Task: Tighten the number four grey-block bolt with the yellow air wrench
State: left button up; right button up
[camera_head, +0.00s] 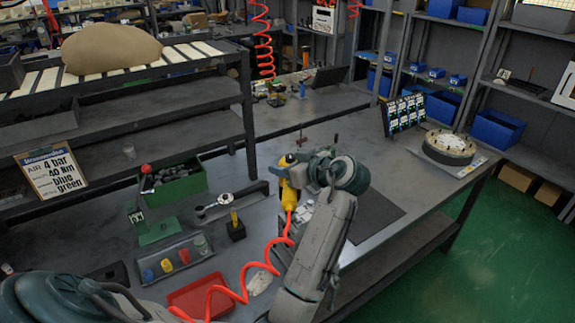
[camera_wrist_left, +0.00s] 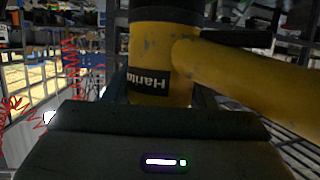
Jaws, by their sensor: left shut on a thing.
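My left gripper (camera_head: 300,172) is shut on the yellow air wrench (camera_head: 289,198) above the middle of the workbench. A coiled red hose (camera_head: 243,287) runs from the wrench's lower end. In the left wrist view the wrench's yellow body (camera_wrist_left: 162,60) fills the top middle, with a black label and a yellow part reaching right. Pale grey pieces (camera_head: 306,210) show partly behind my left arm; I cannot tell whether they are the grey block. The number four bolt cannot be made out. My right gripper is not in view.
A green bin (camera_head: 178,192), a grey tray (camera_head: 184,244) with coloured pieces and a red tray (camera_head: 200,297) are on the left. A dark mat (camera_head: 385,219) lies right of my arm. A display rack (camera_head: 403,116) and round fixture (camera_head: 447,150) stand farther right.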

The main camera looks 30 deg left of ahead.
aim_at(288, 155)
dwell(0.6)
pick_arm(q)
jog(key=shift+f+b, duration=0.2)
jog(key=shift+b, duration=0.25)
dwell(0.6)
jog(key=shift+f, duration=0.2)
dwell(1.9)
jog(key=shift+r, duration=0.25)
jog(key=shift+r, duration=0.3)
jog(key=shift+r+p, duration=0.35)
jog(key=shift+r, duration=0.05)
jog(key=shift+r+p, duration=1.65)
jog(key=shift+r, duration=1.1)
jog(key=shift+f, duration=0.15)
